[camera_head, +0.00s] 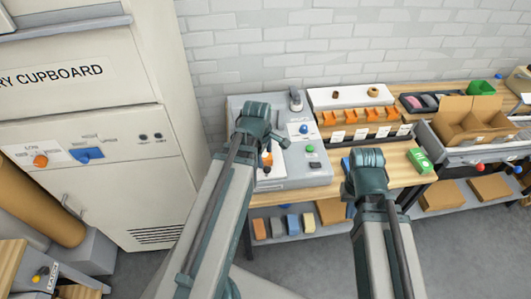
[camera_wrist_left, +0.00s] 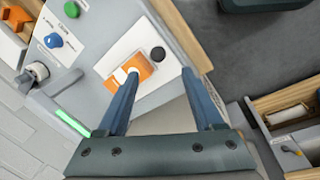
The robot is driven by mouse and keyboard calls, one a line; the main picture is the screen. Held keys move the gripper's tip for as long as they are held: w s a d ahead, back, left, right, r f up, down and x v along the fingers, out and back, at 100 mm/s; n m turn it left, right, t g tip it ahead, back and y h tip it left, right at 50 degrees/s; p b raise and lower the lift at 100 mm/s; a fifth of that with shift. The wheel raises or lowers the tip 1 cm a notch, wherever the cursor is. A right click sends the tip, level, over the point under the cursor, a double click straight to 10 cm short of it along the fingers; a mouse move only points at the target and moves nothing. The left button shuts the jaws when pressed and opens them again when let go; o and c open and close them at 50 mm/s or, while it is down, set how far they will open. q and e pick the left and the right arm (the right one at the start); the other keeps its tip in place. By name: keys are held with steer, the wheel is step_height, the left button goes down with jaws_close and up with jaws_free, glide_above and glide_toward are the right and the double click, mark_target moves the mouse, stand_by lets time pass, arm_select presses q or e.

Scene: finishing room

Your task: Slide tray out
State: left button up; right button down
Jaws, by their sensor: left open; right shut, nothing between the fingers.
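A white tray (camera_wrist_left: 170,77) with an orange piece (camera_wrist_left: 137,68) and a round black knob (camera_wrist_left: 157,53) sits in a grey machine. In the head view the tray (camera_head: 277,171) is partly hidden behind my left arm, with some orange showing. My left gripper (camera_wrist_left: 160,72) is open and empty. Its fingers straddle the knob in the left wrist view; I cannot tell how far above it they are. One finger covers part of the orange piece. My right gripper (camera_head: 365,162) is shut and empty in front of the bench; its fingertips are mostly hidden.
The grey machine (camera_head: 307,172) has blue and green buttons and stands on a wooden bench. Orange bins (camera_head: 365,115) and a green box (camera_head: 420,160) are to its right. A tall cupboard (camera_head: 100,130) stands at left. A shelf below the bench holds coloured blocks.

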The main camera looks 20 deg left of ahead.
arm_select(q)
steer(key=r+p, duration=0.2)
steer(key=r, duration=0.1)
steer(key=shift+s+r, duration=0.25)
steer(key=shift+s, duration=0.1)
arm_select(e)
step_height(320, 180, up, 4)
steer(key=shift+f, duration=0.25)
arm_select(q)
steer(key=s+d+f+m+g+b, duration=0.1)
steer(key=s+d+f+m+b, duration=0.3)
steer(key=d+m, duration=0.5)
steer(key=s+d+f+m+g+y+b, duration=0.1)
steer(key=s+d+f+m+b, duration=0.3)
steer(key=d+m, duration=0.5)
step_height(320, 180, down, 2)
steer(key=m+b, duration=0.2)
steer(key=m, duration=0.1)
steer(key=shift+s+d+f, duration=0.15)
steer(key=shift+d+f, duration=0.1)
steer(key=shift+d, duration=0.1)
arm_select(e)
step_height(320, 180, down, 10)
